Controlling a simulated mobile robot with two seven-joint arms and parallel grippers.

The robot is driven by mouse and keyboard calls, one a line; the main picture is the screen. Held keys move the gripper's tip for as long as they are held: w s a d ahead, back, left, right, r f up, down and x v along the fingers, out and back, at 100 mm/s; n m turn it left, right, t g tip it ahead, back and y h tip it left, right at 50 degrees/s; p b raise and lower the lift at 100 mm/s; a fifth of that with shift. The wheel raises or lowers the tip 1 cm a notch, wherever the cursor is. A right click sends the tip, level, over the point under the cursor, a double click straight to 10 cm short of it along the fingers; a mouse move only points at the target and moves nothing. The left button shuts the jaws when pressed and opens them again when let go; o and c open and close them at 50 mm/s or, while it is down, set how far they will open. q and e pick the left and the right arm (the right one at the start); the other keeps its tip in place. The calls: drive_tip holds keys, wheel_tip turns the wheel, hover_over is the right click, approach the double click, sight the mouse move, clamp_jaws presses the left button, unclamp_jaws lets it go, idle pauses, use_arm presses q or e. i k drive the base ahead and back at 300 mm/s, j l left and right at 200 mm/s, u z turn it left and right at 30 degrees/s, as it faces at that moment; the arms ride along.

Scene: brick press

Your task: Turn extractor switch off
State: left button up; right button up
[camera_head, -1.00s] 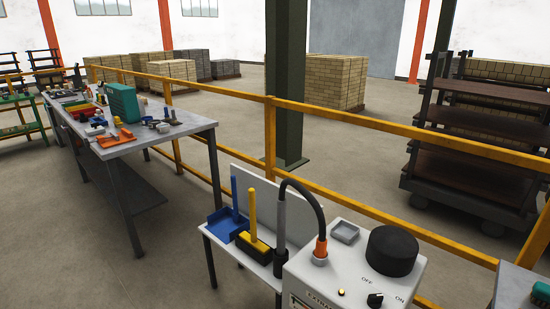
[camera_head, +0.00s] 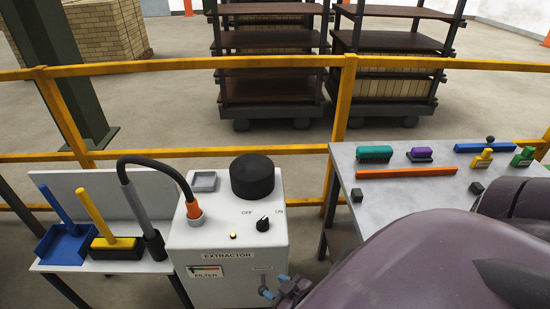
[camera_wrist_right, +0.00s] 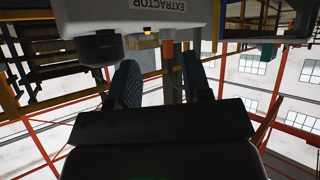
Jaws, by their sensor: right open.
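The extractor (camera_head: 225,238) is a white box in front of me, with an "EXTRACTOR" label on its front. Its switch (camera_head: 263,224) is a small black knob on the sloped top, between the printed words OFF and ON. Its light mark seems to lean toward the ON side. My left gripper is out of view.
A black cylinder (camera_head: 252,176) and a hose (camera_head: 150,165) with an orange end stand on the extractor. A side table with a blue dustpan (camera_head: 64,246) and yellow-handled brush (camera_head: 100,220) is left. A workbench (camera_head: 345,165) with tools is right. A yellow railing (camera_head: 200,150) runs behind.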

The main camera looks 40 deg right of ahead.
sight(262, 226)
drive_tip(key=i+j+z, duration=0.15)
drive_tip(key=j+z, duration=0.15)
drive_tip(key=i+j+z, duration=0.1)
drive_tip(key=j+z, duration=0.25)
drive_tip(key=j, duration=0.15)
drive_tip(key=i+j+z, duration=0.1)
drive_tip(key=j+z, duration=0.2)
drive_tip(key=j, duration=0.15)
